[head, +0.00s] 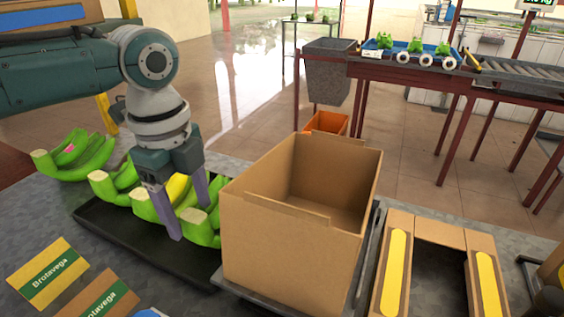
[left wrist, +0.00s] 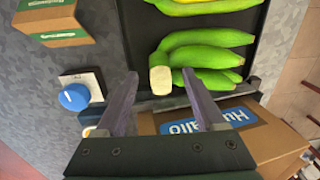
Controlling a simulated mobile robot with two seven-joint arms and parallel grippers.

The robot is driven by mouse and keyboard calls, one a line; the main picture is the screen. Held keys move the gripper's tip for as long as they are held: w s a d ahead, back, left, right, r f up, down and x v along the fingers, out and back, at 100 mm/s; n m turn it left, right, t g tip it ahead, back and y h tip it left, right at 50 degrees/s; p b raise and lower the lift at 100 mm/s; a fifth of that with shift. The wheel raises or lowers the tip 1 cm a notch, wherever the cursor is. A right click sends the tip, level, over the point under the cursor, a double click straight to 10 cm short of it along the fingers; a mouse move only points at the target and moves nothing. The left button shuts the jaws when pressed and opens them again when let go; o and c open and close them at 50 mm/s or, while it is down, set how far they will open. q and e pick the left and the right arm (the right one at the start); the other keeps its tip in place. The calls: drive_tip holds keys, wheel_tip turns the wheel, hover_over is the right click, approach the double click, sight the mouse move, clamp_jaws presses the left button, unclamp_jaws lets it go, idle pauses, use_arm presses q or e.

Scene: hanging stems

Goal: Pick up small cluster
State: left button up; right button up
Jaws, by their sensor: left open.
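Several green banana clusters lie at the left in the head view; I cannot tell for sure which is the small cluster. The cluster nearest the box (head: 205,226) lies on a black tray (head: 130,238), its cut stem toward me. My left gripper (head: 191,221) points down over this end of the tray, open and empty. In the left wrist view a cluster (left wrist: 210,57) has its pale stem end between and beyond the open fingertips (left wrist: 160,75). My left fingers partly hide the clusters in the head view. My right gripper is not in view.
An open cardboard box (head: 290,245) stands right beside the tray. Another cluster (head: 78,157) lies at the far left. Brotavega cartons (head: 48,275) lie at front left. A white block with a blue knob (left wrist: 75,97) sits left of the fingers. A cardboard stand (head: 428,232) is at right.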

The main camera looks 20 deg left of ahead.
use_arm(q)
drive_tip(key=shift+f, duration=0.15)
clamp_jaws()
idle(0.4)
idle(0.4)
